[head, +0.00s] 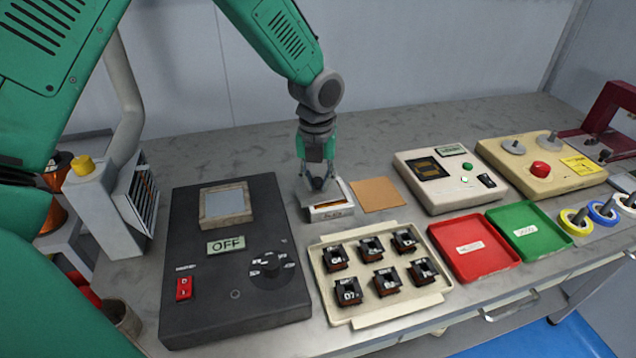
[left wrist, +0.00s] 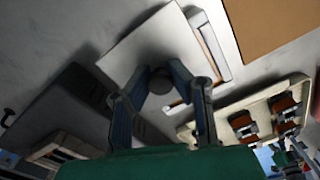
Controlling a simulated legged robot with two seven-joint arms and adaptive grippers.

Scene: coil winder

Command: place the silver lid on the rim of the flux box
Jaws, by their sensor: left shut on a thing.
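My left gripper (head: 318,186) points down over the flux box and is shut on the round knob of the silver lid. In the left wrist view, the fingers (left wrist: 158,90) close around the dark knob, and the pale square lid (left wrist: 140,48) spreads beneath them. The flux box (head: 332,213) is a small white box with a label on its front. The lid covers part of the box; an amber strip of its inside shows at the right. The box's white rim (left wrist: 212,45) shows past the lid's edge. I cannot tell whether lid and rim touch.
A tan pad (head: 377,194) lies right of the box. A cream tray (head: 428,302) of several small coils stands in front. A black panel marked OFF (head: 200,300) stands close on the left. The bench behind is clear.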

